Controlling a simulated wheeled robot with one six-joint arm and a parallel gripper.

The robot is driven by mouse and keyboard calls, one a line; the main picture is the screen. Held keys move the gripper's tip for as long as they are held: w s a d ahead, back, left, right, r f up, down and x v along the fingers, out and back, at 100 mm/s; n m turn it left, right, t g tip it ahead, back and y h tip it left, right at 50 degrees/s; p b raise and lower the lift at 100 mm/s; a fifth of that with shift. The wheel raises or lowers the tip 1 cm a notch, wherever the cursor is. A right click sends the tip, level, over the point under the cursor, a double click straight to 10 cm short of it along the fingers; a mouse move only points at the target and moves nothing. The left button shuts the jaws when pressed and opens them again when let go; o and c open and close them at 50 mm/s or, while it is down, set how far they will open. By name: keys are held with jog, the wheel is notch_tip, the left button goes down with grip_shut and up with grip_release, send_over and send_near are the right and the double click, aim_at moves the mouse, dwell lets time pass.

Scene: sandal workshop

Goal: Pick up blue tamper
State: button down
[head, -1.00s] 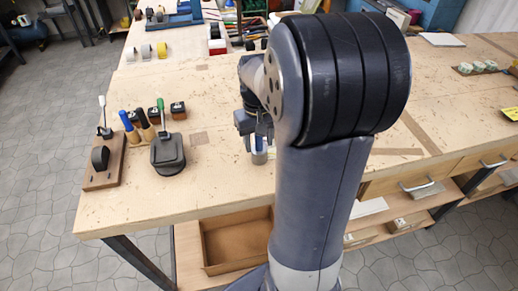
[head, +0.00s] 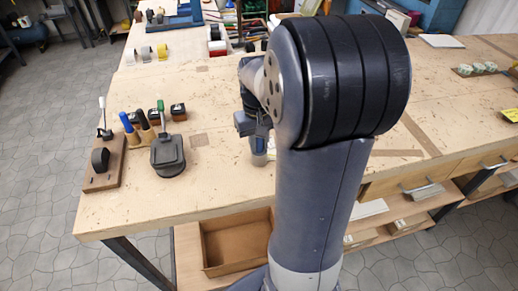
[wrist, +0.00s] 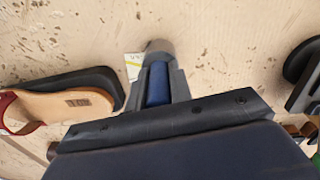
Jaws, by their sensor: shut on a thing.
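The blue tamper (head: 259,159) has a grey metal cylinder below and a blue handle. In the head view it stands upright near the bench's front edge, partly hidden by my gripper (head: 256,136). In the wrist view the blue handle (wrist: 157,84) lies between both fingers of my gripper (wrist: 158,88), which are shut on it. The grey metal end (wrist: 159,48) shows beyond the fingertips. I cannot tell whether it is touching the bench.
On the bench (head: 215,185), a black device with a green handle (head: 167,154), a tool block (head: 142,136) and a wooden stand (head: 104,164) lie to the left. A tan sandal (wrist: 65,104) shows in the wrist view. A pale card (wrist: 134,66) lies beside the tamper.

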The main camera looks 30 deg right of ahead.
jog(key=shift+r, duration=0.1)
notch_tip(320, 180, up, 10)
jog(key=shift+f, duration=0.1)
dwell(0.3)
jog(key=c, duration=1.8)
grip_release()
jog(key=shift+c, duration=0.2)
grip_shut()
